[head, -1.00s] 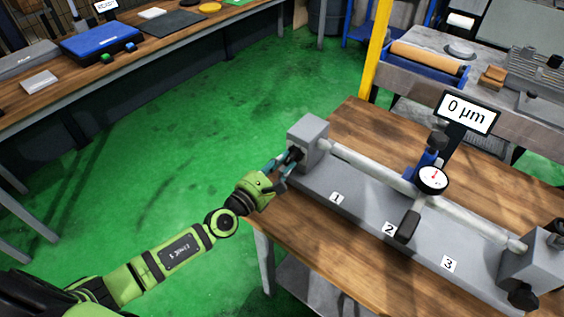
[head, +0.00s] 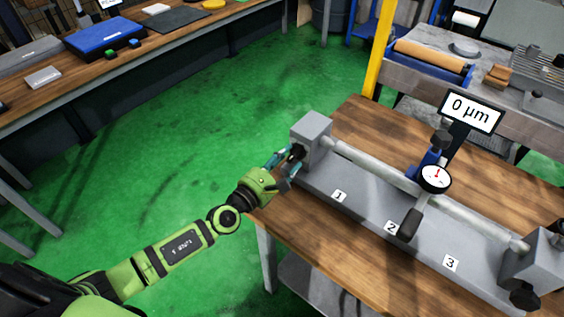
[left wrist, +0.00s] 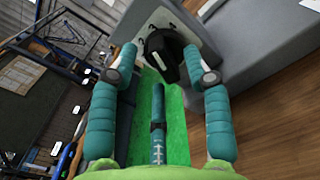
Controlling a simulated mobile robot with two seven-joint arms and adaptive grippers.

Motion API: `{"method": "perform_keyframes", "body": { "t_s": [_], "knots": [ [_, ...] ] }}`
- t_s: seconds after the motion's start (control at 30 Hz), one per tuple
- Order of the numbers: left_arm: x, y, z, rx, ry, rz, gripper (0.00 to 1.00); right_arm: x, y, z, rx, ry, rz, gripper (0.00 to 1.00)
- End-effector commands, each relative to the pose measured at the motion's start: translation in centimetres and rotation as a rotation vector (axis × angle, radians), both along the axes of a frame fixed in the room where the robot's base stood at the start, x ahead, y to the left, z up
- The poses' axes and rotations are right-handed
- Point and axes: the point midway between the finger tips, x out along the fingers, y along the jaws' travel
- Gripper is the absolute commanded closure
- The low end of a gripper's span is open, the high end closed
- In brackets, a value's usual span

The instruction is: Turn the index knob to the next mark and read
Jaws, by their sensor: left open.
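The black index knob (head: 297,152) sits on the left face of the grey end block (head: 315,142) of the bench fixture. My left gripper (head: 284,166) is at this knob, with its fingers spread. In the left wrist view the knob (left wrist: 162,52) lies between the two teal fingers (left wrist: 160,62), with gaps at its sides; firm contact does not show. A dial gauge (head: 435,179) stands over the long shaft (head: 376,169). The display (head: 472,111) reads 0 µm. Labels 1 (head: 340,196), 2 (head: 392,228) and 3 (head: 451,263) mark the base. My right gripper is not in view.
The fixture stands on a wooden bench (head: 352,118). A right end block (head: 532,268) with a black knob (head: 524,298) closes the fixture. A yellow post (head: 379,50) rises behind the bench. Green floor (head: 190,130) is clear on the left.

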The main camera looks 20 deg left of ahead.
Motion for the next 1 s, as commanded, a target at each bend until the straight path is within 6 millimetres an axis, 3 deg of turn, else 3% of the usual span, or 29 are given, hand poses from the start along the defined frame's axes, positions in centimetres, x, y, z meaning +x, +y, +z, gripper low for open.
{"method": "perform_keyframes", "body": {
  "t_s": [0.17, 0.6, 0.8, 1.0],
  "knots": [
    [-1.5, 0.6, -0.2, 0.003, 0.002, 0.0, 0.51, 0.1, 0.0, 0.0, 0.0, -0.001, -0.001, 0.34],
    [-9.7, 3.5, -0.1, 0.004, 0.002, -0.001, 0.51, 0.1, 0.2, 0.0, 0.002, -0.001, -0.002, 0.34],
    [-11.1, 4.1, 0.0, 0.002, 0.0, -0.001, 0.51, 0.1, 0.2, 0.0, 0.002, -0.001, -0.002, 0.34],
    [-11.3, 4.1, 0.0, 0.0, -0.002, 0.001, 0.51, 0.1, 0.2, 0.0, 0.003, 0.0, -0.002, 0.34]
  ]
}}
